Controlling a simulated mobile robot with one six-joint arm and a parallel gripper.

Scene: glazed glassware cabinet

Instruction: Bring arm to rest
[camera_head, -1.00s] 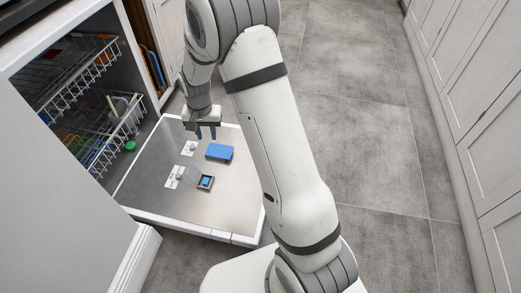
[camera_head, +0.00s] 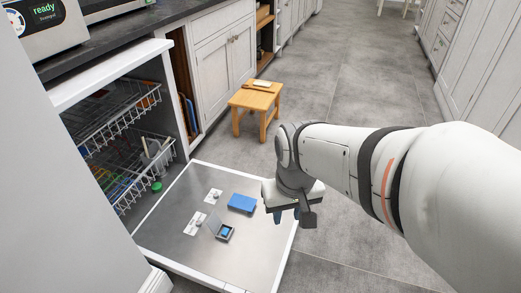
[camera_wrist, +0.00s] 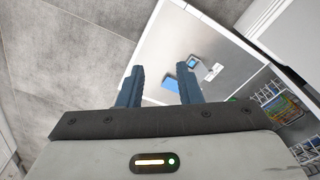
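My gripper (camera_head: 287,216) hangs at the right edge of the open dishwasher door (camera_head: 180,235), pointing down. In the wrist view my gripper (camera_wrist: 160,86) shows two blue fingers standing apart with nothing between them. Beyond the fingers lie a blue block (camera_wrist: 172,83) and the dishwasher door (camera_wrist: 228,38). In the head view the blue block (camera_head: 242,203) lies on the door to the left of my gripper. My arm reaches in from the right side of the head view.
An open detergent compartment (camera_head: 226,233) is on the door. Wire racks (camera_head: 120,125) with dishes stand inside the dishwasher, and a green round thing (camera_head: 156,187) is at the lower rack. A wooden stool (camera_head: 255,98) stands behind on the floor. The grey floor (camera_head: 350,85) is open.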

